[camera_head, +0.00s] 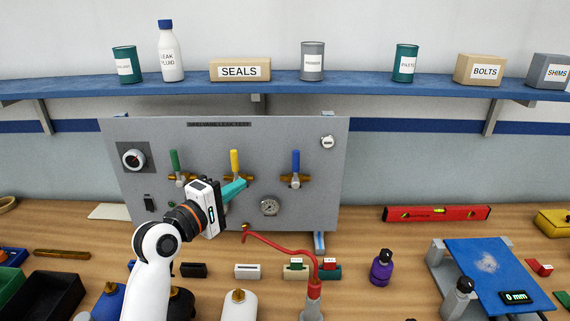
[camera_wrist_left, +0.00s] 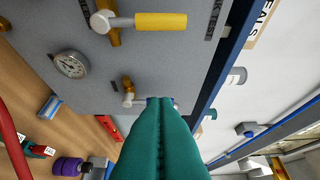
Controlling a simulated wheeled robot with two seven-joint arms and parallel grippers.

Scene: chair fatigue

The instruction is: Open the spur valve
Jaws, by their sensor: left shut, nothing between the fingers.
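A grey panel (camera_head: 320,150) carries three brass valves with upright lever handles: green (camera_head: 175,161), yellow (camera_head: 235,162) and blue (camera_head: 296,161). I cannot read which is named the spur valve. My left gripper (camera_head: 241,186) has its teal fingers shut and empty, in front of the panel just below the yellow valve. In the left wrist view the yellow handle (camera_wrist_left: 160,21) lies beyond and above the fingertips (camera_wrist_left: 160,101). Another brass valve (camera_wrist_left: 127,88) is behind the tips, its handle mostly hidden by them. Contact cannot be told. My right gripper is out of view.
A round gauge (camera_head: 270,206) and a dark dial (camera_head: 134,159) sit on the panel. A red hose (camera_head: 285,244) rises in front of its lower edge. A blue shelf (camera_head: 370,86) with boxes and bottles runs above. Bottles and small blocks crowd the bench front.

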